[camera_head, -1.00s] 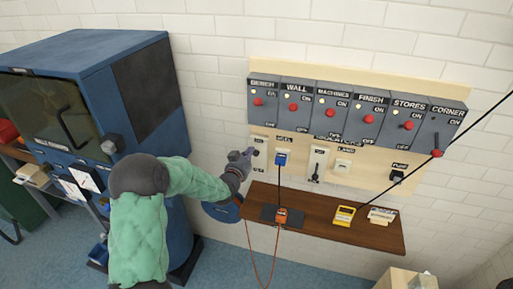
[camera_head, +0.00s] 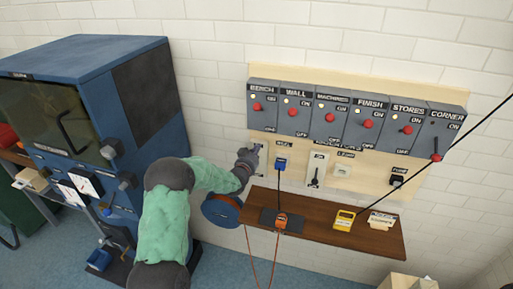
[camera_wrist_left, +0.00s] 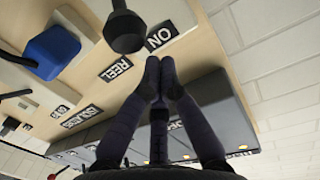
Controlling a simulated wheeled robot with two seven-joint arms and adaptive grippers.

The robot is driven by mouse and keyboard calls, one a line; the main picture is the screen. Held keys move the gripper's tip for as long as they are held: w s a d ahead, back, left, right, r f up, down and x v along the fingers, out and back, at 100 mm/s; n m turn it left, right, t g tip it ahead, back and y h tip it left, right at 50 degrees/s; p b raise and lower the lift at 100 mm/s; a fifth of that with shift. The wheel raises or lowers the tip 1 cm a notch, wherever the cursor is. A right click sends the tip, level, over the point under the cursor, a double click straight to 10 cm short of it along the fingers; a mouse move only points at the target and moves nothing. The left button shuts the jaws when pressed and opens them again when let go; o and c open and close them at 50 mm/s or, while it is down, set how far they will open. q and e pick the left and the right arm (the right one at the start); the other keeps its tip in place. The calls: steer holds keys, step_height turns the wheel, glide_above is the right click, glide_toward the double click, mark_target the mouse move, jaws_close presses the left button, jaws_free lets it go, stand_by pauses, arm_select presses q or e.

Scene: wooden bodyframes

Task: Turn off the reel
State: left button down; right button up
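The reel switch shows in the left wrist view as a black round knob (camera_wrist_left: 125,32) on a dark stem. It stands close to the ON label (camera_wrist_left: 160,36) and the REEL label (camera_wrist_left: 116,69); its OFF end is out of that view. In the head view my left gripper (camera_head: 250,156) hides most of the switch, left of the REEL label (camera_head: 284,144). In the wrist view the left fingertips (camera_wrist_left: 159,77) are together, with nothing seen between them. They are beside the labels, apart from the knob in the picture. My right gripper is not in view.
A blue plug (camera_head: 281,163) with a black cable sits just right of the switch. A row of grey switch boxes (camera_head: 330,120) is above. A wooden shelf (camera_head: 330,232) is below, a blue drum (camera_head: 222,211) lower left, and a blue cabinet (camera_head: 135,90) left.

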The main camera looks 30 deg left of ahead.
arm_select(q)
steer(key=shift+s+f, duration=0.3)
steer(key=shift+f, duration=0.3)
